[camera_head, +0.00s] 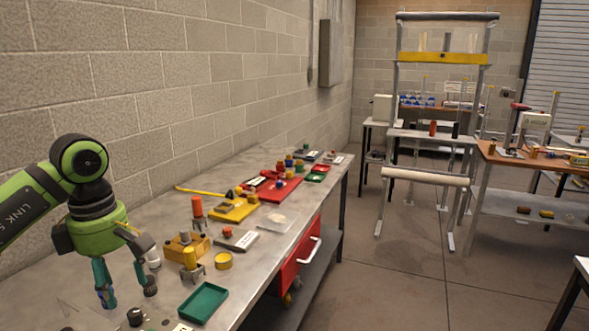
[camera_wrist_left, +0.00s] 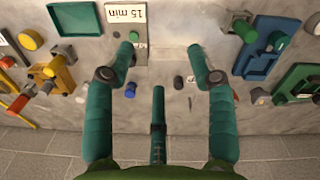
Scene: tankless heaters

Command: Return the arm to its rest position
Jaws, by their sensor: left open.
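My left gripper (camera_head: 127,290) hangs from the green left arm (camera_head: 28,205), pointing down over the near left part of the grey workbench (camera_head: 75,275). A small blue piece (camera_wrist_left: 130,90) and a dark round piece (camera_wrist_left: 178,82) show on the bench surface between the fingers. My right arm and its gripper are out of view.
A block wall (camera_head: 130,90) runs along the bench's left side. Open floor (camera_head: 400,280) lies to the right.

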